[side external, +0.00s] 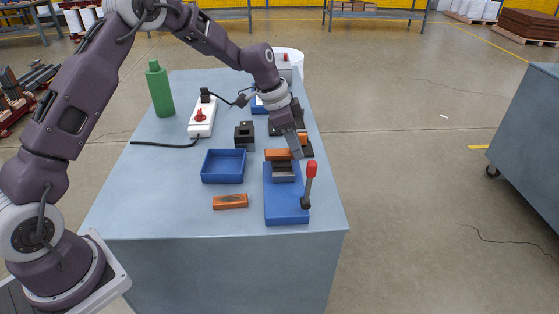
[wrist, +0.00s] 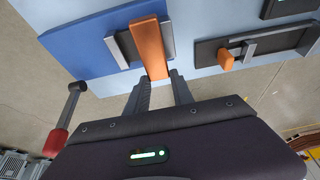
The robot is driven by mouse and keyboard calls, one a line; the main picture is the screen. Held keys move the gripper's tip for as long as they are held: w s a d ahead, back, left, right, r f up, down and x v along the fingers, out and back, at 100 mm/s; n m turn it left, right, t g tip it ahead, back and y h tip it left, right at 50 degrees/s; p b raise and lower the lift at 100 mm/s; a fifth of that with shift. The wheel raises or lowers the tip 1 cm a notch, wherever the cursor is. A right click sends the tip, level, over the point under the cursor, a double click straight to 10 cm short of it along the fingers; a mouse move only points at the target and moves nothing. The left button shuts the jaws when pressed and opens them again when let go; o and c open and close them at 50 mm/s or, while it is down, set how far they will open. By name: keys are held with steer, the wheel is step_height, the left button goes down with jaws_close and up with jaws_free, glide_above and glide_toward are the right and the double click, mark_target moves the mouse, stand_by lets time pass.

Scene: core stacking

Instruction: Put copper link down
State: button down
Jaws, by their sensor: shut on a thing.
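The orange copper link (side external: 278,155) is at the top of a grey slotted block (side external: 284,172) on the blue base plate (side external: 286,206). My gripper (side external: 297,150) is at the link's right end, pointing down. In the wrist view the link (wrist: 150,45) runs between the two grey sides of the block (wrist: 168,40), and its near end lies between my gripper's fingers (wrist: 158,78). The gripper is shut on the link. Whether the link rests fully on the block is hard to tell.
A red-knobbed lever (side external: 310,172) stands at the plate's right side, close to my gripper. A blue tray (side external: 223,166), another orange bar (side external: 230,202), a black block (side external: 244,134), a power strip (side external: 201,118) and a green bottle (side external: 159,90) stand left. The table's front left is clear.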

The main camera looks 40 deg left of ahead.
steer(key=shift+r, duration=2.45)
steer(key=shift+s, duration=0.1)
